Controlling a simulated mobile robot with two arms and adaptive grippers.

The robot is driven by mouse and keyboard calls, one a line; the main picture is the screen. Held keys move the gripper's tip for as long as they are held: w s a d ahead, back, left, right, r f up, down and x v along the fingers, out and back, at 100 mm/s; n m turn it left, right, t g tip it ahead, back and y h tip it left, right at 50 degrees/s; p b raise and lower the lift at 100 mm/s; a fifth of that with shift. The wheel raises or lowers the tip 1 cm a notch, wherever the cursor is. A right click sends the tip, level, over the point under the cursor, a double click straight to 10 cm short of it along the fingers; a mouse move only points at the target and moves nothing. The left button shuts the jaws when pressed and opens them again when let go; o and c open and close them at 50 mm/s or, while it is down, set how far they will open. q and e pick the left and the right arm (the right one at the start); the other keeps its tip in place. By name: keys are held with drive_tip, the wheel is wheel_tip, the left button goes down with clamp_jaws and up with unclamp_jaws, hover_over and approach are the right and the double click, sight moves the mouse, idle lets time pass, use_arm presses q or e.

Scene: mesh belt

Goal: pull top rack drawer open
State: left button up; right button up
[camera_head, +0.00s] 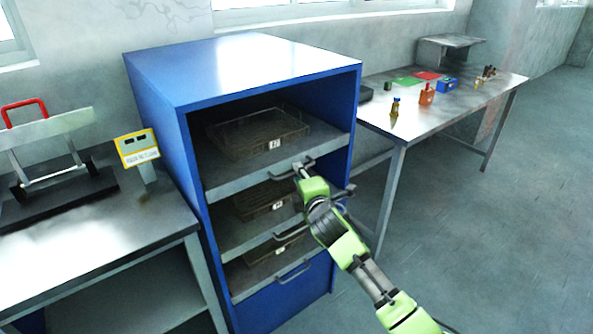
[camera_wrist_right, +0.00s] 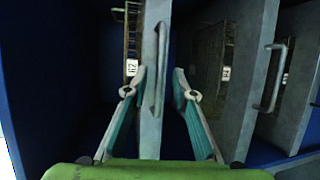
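The blue rack (camera_head: 160,110) holds three grey-fronted drawers stacked one above another. The top drawer (camera_head: 235,186) has a grey bar handle (camera_head: 309,161) on its front and carries a dark wire tray with a white label. My right gripper (camera_head: 300,172) is at this handle, reaching in from the lower right. In the right wrist view its two fingers (camera_wrist_right: 160,93) are spread, one on each side of the top drawer's handle (camera_wrist_right: 159,65). The handle lies between them with gaps visible on both sides. My left gripper is not in view.
A metal table (camera_head: 460,105) with small coloured items stands to the right. A workbench (camera_head: 95,255) with a yellow sign (camera_head: 138,148) stands to the left. Open floor (camera_head: 500,220) lies at the right.

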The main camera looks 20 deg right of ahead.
drive_tip(key=shift+w+d+f, duration=0.1)
drive_tip(key=shift+w+f, duration=0.05)
drive_tip(key=shift+w, duration=0.75)
drive_tip(key=shift+w+f, duration=0.15)
drive_tip(key=shift+w, duration=0.75)
clamp_jaws()
